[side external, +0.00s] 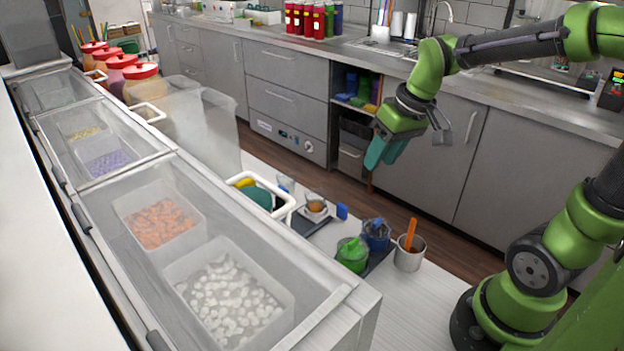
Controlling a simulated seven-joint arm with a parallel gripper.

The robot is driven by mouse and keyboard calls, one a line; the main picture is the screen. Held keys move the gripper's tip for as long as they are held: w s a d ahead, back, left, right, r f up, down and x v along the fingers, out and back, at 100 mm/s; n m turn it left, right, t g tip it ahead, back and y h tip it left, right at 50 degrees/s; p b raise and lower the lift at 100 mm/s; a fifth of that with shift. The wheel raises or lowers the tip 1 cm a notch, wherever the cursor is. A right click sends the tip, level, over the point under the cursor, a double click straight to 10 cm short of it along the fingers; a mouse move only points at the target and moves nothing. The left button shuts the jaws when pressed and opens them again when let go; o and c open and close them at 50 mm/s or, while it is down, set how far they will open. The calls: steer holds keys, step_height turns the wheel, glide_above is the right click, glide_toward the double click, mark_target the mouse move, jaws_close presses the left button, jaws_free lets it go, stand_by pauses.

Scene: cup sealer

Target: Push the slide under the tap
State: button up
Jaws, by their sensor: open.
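My gripper (383,152), with teal fingers, hangs in the air at the centre right, above and behind the work surface. It is open and I see nothing between its fingers. A dark flat slide-like piece (303,223) lies on the white surface below it to the left. A small cup with brown contents (315,203) stands on or beside this piece, with a blue block (342,211) at its right. I cannot tell for certain which part is the slide. A curved metal tap (447,12) shows at the back counter; no tap is clear near the cup.
Green (352,254) and blue (376,234) containers and a metal cup with an orange handle (409,252) stand at the front right. The glass-topped counter (365,300) with ingredient bins fills the left.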

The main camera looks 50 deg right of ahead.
mark_target(342, 205)
steer(key=w+d+f+n+g+y, duration=0.3)
steer(key=w+d+f+n, duration=0.2)
steer(key=w+d+n, duration=0.65)
steer(key=a+f+n, duration=0.3)
steer(key=f, duration=0.1)
steer(key=s+a+f+n, duration=0.1)
steer(key=a+f+n, duration=0.2)
steer(key=a+f, duration=0.1)
steer(key=s+a+f+n, duration=0.1)
steer(key=a+f+n, duration=0.2)
steer(key=a+f, duration=0.1)
steer(key=shift+s+f+g+y, duration=0.15)
steer(key=shift+f+g+y, duration=0.15)
steer(key=shift+f, duration=0.5)
jaws_close()
